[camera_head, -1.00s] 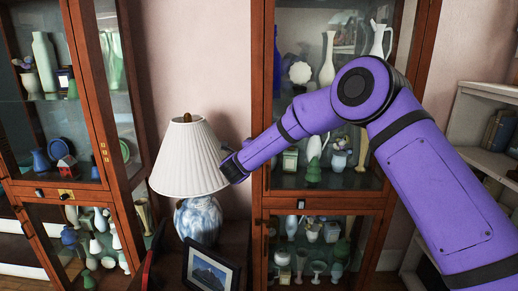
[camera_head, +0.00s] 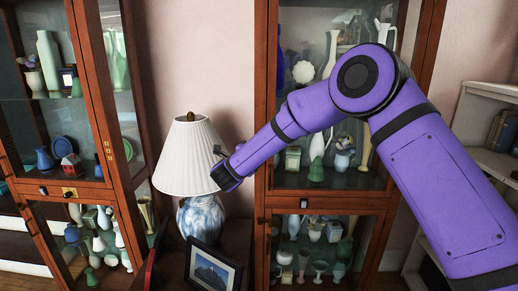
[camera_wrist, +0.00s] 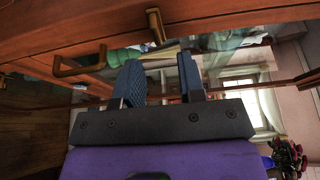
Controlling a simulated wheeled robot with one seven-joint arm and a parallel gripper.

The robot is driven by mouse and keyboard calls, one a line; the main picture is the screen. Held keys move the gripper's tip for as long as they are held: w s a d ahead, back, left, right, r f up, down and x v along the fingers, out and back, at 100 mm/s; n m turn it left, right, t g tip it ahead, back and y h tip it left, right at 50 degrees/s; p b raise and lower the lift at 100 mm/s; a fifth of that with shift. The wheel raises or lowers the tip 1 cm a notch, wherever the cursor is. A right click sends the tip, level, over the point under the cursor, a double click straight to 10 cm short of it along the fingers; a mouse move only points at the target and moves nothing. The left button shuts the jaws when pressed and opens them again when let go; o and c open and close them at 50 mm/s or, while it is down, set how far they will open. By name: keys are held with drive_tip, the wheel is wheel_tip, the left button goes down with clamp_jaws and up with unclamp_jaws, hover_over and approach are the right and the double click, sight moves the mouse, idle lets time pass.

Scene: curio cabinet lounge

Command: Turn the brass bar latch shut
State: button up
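A short brass bar (camera_wrist: 155,25), which looks like the latch, sits on the wooden cabinet edge at the top of the wrist view. A U-shaped brass pull (camera_wrist: 80,64) is on the same wood to its left. My gripper (camera_wrist: 160,76) is open, its two dark fingers apart with nothing between them. The fingertips are below the bar in the picture and look apart from it. I cannot make out the latch for certain there.
A table lamp (camera_head: 188,160) with a pleated shade stands close to my wrist, with a framed picture (camera_head: 212,268) below it. Glass-fronted cabinets full of vases stand left (camera_head: 108,130) and centre (camera_head: 262,110). A bookshelf (camera_head: 490,160) is at the right.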

drive_tip(key=v, duration=0.5)
drive_tip(key=shift+s+a, duration=0.15)
drive_tip(key=shift+s, duration=0.15)
drive_tip(key=shift+r, duration=0.1)
drive_tip(key=d+r+n+t+y, duration=0.1)
drive_tip(key=d+r+n+y, duration=0.25)
drive_tip(key=r, duration=0.35)
drive_tip(key=d+r+n+y, duration=0.2)
drive_tip(key=r+n+y, duration=0.2)
drive_tip(key=r, duration=0.2)
drive_tip(key=s+d+r+n+g+y, duration=0.3)
drive_tip(key=s+d+r+n, duration=0.4)
drive_tip(key=d, duration=0.1)
drive_tip(key=s+d+f+n+g+h, duration=0.1)
drive_tip(key=s+d+f+n+g, duration=0.1)
drive_tip(key=s+d, duration=0.6)
drive_tip(key=s+d+f+n+g+h, duration=0.1)
drive_tip(key=s+d, duration=0.7)
drive_tip(key=s, duration=0.8)
drive_tip(key=s+d+f+n+g+h, duration=0.1)
drive_tip(key=s+d+f+n+g, duration=0.2)
drive_tip(key=s+d+n+g, duration=0.2)
drive_tip(key=s+d+g, duration=0.1)
drive_tip(key=s+d, duration=0.2)
drive_tip(key=s, duration=0.4)
drive_tip(key=shift+h, duration=0.35)
